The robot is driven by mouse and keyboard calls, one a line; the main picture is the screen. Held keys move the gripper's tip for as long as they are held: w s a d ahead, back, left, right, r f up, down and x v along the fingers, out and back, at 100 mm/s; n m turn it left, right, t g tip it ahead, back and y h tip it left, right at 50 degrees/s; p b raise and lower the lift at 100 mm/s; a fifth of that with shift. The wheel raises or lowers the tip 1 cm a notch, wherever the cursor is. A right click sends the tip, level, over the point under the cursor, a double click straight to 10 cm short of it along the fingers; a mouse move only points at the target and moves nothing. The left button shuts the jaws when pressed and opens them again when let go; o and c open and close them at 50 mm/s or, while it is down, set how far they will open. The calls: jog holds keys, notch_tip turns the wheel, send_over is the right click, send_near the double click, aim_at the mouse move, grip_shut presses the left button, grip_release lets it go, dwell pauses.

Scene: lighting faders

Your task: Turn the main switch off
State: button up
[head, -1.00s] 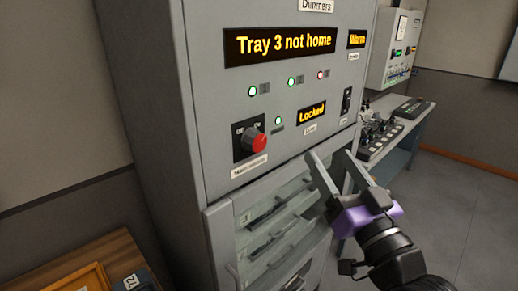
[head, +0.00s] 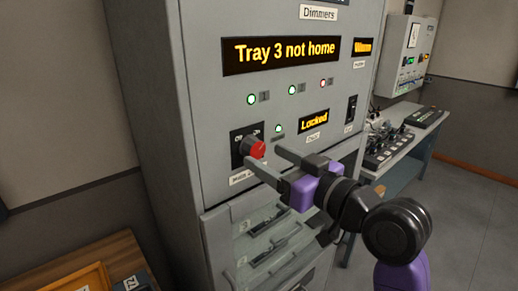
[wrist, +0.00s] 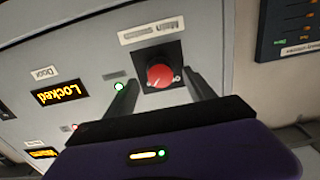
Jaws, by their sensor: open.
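The main switch (head: 254,147) is a red rotary knob on a black square plate, low on the left of the grey dimmer cabinet's front. The plate has small white position marks above the knob, too small to read surely. My gripper (head: 263,158) is open, its two fingers pointing at the cabinet just in front of the knob. In the wrist view the red knob (wrist: 160,76) shows between and beyond the fingers, with the right finger close beside its plate. Nothing is between the fingers that I can see gripped; whether a fingertip touches the panel I cannot tell.
The cabinet's display (head: 281,52) reads "Tray 3 not home" and a smaller one (head: 314,122) reads "Locked". A black rocker switch (head: 351,109) is at right. Glass-fronted trays (head: 270,240) lie below. A wooden table (head: 100,265) stands at lower left, a control desk (head: 385,150) at right.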

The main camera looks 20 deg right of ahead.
aim_at(259, 152)
jog(key=shift+p+x, duration=0.35)
jog(key=shift+x, duration=1.5)
jog(key=c, duration=1.4)
jog(key=shift+o, duration=0.2)
